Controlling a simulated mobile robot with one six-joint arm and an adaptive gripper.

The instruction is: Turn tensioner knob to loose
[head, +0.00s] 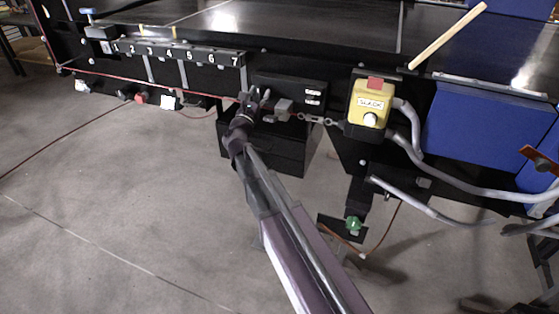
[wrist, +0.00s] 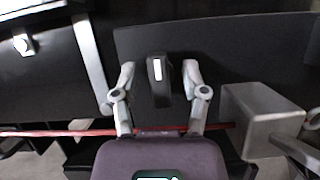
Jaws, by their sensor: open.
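The knob, a dark upright bar with a white stripe (wrist: 158,82), stands on a black panel (wrist: 230,45) in the wrist view. The stripe points upward. My gripper (wrist: 161,74) is open, with one grey finger on each side of the knob and a visible gap on both sides. In the head view my gripper (head: 254,97) is at the left part of the black panel (head: 290,84), which carries two small white labels at its right. My gripper largely hides the knob there, and the labels are too small to read.
A grey metal block (wrist: 262,118) sits close to the right finger. A red cord (wrist: 50,133) runs behind the fingers. A numbered rail (head: 180,53) is at left. The floor in front is open.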

